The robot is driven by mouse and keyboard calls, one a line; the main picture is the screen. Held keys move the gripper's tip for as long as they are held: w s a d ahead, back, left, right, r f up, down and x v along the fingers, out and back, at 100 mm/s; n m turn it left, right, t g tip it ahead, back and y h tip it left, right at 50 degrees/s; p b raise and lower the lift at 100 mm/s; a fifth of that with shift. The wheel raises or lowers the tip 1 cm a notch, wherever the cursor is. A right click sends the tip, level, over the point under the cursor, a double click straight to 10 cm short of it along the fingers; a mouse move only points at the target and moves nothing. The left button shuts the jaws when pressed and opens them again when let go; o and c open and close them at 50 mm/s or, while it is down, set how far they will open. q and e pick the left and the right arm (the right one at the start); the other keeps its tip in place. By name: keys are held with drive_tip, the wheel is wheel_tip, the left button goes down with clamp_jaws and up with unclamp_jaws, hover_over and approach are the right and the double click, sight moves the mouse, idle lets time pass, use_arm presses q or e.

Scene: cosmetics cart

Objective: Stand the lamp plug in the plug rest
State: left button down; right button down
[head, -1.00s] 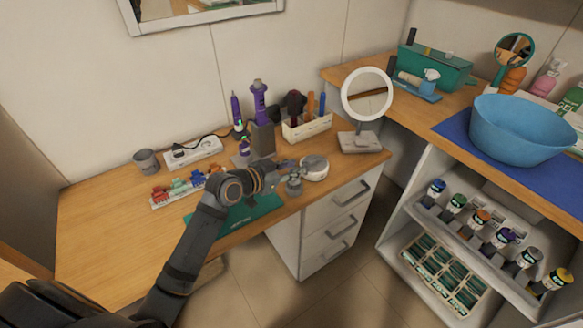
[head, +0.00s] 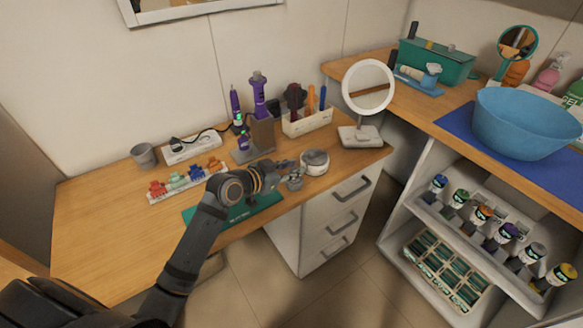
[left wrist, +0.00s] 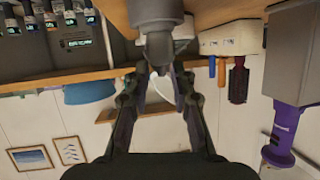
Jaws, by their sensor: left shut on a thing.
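My left gripper (head: 286,172) is over the front of the wooden desk, shut on a grey piece (head: 295,183) with a narrow neck and wide round end. The piece also fills the top of the left wrist view (left wrist: 157,14), its neck between the fingers; I cannot tell whether it is the lamp plug. The white ring lamp (head: 347,82) stands at the desk's right end. A black plug (head: 176,143) with a cord sits at the white power strip (head: 196,150). A grey cup (head: 143,155) stands left of it; I cannot tell whether this is the plug rest. My right gripper is out of view.
A round pale jar (head: 314,161) stands close beside the held piece. A stand (head: 262,137) with purple styling tools, a brush holder (head: 308,122) and a rack of coloured clips (head: 185,180) crowd the desk. A green mat (head: 235,213) lies at the front; the left desk is bare.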

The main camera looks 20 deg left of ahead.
use_arm(q)
drive_tip(key=c, duration=1.1)
unclamp_jaws()
drive_tip(key=shift+o, duration=0.2)
drive_tip(key=shift+s+a, duration=0.15)
drive_tip(key=shift+s, duration=0.05)
drive_tip(key=v, duration=0.6)
drive_tip(key=shift+w, duration=0.1)
drive_tip(key=shift+s+a+r, duration=0.15)
drive_tip(key=shift+s+r, duration=0.15)
drive_tip(key=shift+s, duration=0.2)
